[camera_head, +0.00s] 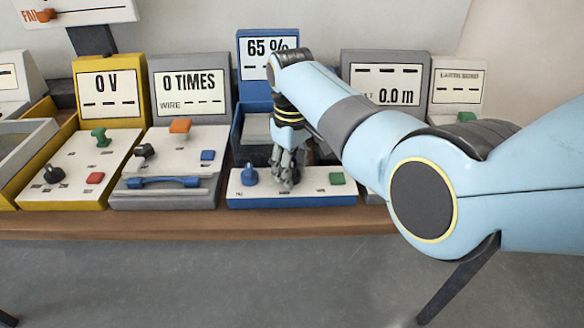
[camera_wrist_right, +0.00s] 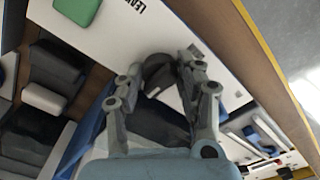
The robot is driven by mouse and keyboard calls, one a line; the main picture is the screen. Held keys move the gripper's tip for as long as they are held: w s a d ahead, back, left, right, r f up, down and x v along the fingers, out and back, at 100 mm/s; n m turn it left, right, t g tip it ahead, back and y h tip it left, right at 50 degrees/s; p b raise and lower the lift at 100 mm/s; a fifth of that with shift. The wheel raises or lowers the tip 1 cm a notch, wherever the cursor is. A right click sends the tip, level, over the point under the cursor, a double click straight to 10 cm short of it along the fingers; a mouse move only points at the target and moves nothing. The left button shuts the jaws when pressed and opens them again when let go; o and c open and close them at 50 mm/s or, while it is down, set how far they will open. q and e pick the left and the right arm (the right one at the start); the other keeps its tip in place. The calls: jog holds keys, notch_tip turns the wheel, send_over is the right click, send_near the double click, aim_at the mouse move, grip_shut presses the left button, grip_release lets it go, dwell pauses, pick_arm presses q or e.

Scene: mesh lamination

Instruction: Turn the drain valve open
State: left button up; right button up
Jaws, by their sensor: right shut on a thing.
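The blue-based station with the "65 %" display (camera_head: 267,58) stands at the centre of the bench. Its white front panel (camera_head: 312,187) carries a blue knob (camera_head: 249,174) at left and a green button (camera_head: 337,178) at right. My right gripper (camera_head: 285,182) reaches down to the panel between them. In the right wrist view its fingers (camera_wrist_right: 172,68) are closed around a dark grey knob (camera_wrist_right: 157,72), likely the drain valve. The fingers hide part of it, and its turn angle cannot be read. The green button (camera_wrist_right: 78,10) also shows there. My left gripper is out of view.
A yellow "0 V" station (camera_head: 110,97) and a grey "0 TIMES" station (camera_head: 190,92) stand to the left. A grey "0.0 m" station (camera_head: 385,85) stands to the right, partly behind my arm. The wooden bench edge (camera_head: 200,225) runs along the front.

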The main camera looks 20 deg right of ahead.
aim_at(292, 168)
jog(key=m+p, duration=0.2)
jog(key=m, duration=0.1)
jog(key=shift+r, duration=0.15)
jog(key=m+p, duration=0.2)
jog(key=m, duration=0.1)
jog(key=shift+m, duration=0.4)
jog(key=m+p, duration=0.1)
jog(key=m, duration=0.3)
jog(key=shift+m+p, duration=0.45)
jog(key=shift+m, duration=2.05)
jog(key=o, duration=1.2)
jog(key=shift+c, duration=0.2)
notch_tip(292, 168, up, 12)
